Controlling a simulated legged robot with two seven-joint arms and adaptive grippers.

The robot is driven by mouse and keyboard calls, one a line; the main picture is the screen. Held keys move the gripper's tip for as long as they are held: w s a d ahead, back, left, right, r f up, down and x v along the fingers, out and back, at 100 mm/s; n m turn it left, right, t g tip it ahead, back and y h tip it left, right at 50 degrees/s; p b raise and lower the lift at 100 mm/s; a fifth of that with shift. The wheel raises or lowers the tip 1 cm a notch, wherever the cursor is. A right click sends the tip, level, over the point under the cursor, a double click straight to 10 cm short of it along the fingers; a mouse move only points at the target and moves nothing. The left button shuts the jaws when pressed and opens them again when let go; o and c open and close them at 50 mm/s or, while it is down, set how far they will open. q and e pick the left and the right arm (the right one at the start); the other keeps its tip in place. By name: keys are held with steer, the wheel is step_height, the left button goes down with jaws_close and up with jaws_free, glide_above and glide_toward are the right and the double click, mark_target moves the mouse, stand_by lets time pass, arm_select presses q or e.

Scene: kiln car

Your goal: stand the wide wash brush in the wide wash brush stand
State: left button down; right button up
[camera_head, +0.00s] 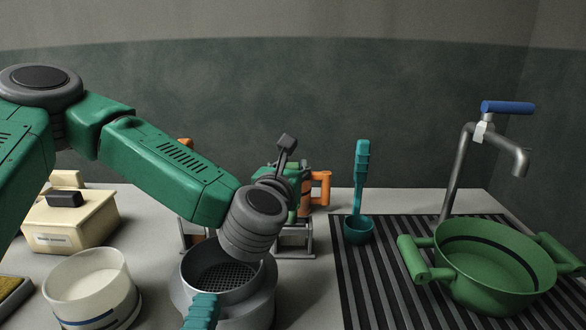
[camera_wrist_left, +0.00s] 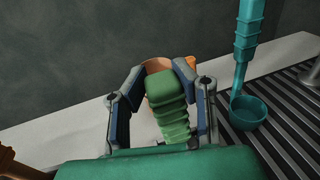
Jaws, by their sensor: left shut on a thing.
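My left gripper (camera_head: 285,172) reaches in from the left above the worktop. In the left wrist view its two fingers (camera_wrist_left: 164,82) are closed on either side of a green ribbed handle (camera_wrist_left: 168,105), which I take to be the wide wash brush. Green parts of the brush (camera_head: 266,178) also show beside the gripper in the head view; its bristles cannot be made out. A grey metal stand frame (camera_head: 296,243) is just below the gripper, partly hidden by my wrist. I cannot tell whether the brush touches it. My right gripper is out of view.
A grey pot with a mesh (camera_head: 225,277) stands in front, a white tub (camera_head: 92,290) and cream box (camera_head: 70,222) to the left. An orange mug (camera_head: 320,190) is behind the gripper. A teal ladle (camera_head: 360,200) and green basin (camera_head: 495,270) are right, on the slatted drainer (camera_head: 350,290).

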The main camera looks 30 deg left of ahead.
arm_select(q)
steer(key=shift+d, duration=0.2)
steer(key=shift+a+f, duration=0.15)
steer(key=shift+f, duration=0.05)
stand_by(0.4)
steer(key=shift+f+b, duration=0.45)
steer(key=shift+b, duration=0.15)
stand_by(0.4)
steer(key=c, duration=1.2)
jaws_free()
steer(key=shift+s, duration=0.15)
